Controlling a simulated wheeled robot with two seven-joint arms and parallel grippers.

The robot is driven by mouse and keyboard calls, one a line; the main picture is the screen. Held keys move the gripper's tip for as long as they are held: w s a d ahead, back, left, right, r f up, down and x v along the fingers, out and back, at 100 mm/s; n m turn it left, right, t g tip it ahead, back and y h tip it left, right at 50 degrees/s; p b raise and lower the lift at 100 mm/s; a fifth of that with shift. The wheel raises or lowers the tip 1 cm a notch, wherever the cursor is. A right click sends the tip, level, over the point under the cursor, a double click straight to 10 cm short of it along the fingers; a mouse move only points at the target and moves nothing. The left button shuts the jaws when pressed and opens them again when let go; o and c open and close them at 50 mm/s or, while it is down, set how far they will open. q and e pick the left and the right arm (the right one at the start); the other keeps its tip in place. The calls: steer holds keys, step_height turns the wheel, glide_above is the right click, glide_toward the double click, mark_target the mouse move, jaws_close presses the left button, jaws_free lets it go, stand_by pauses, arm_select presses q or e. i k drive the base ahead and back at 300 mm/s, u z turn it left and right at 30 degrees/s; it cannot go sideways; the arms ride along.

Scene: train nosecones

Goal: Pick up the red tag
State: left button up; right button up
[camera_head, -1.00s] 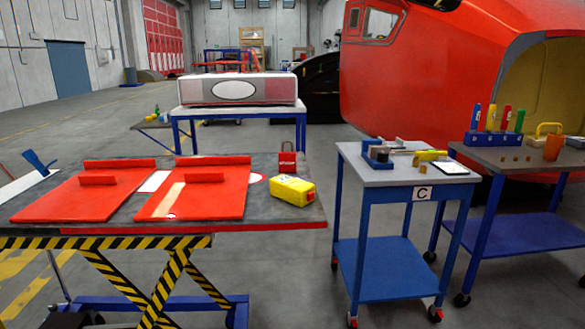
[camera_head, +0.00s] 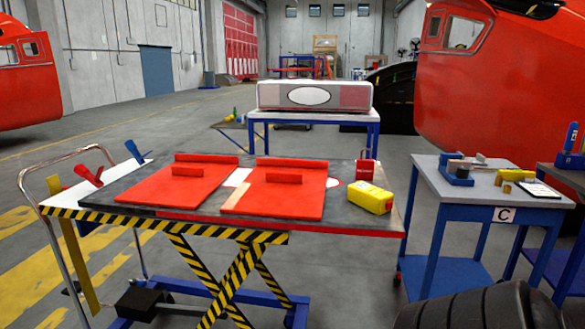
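A small upright red item with a loop on top and dark marking on its face, which looks like the red tag (camera_head: 366,171), stands at the back right of the dark-topped lift table (camera_head: 130,188). It is just behind the yellow case (camera_head: 369,197) and right of the flat red panels. Neither of my grippers shows in the head view, and nothing is touching the tag.
Two red panels with raised bars (camera_head: 187,184) (camera_head: 283,190) cover much of the lift table. Red and blue clamps (camera_head: 88,175) (camera_head: 135,151) are at its left end. A blue cart marked C (camera_head: 475,205) stands to the right. Open floor lies left.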

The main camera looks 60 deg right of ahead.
mark_target(364, 167)
steer(key=u, duration=0.05)
steer(key=i, duration=1.2)
steer(key=z, duration=2)
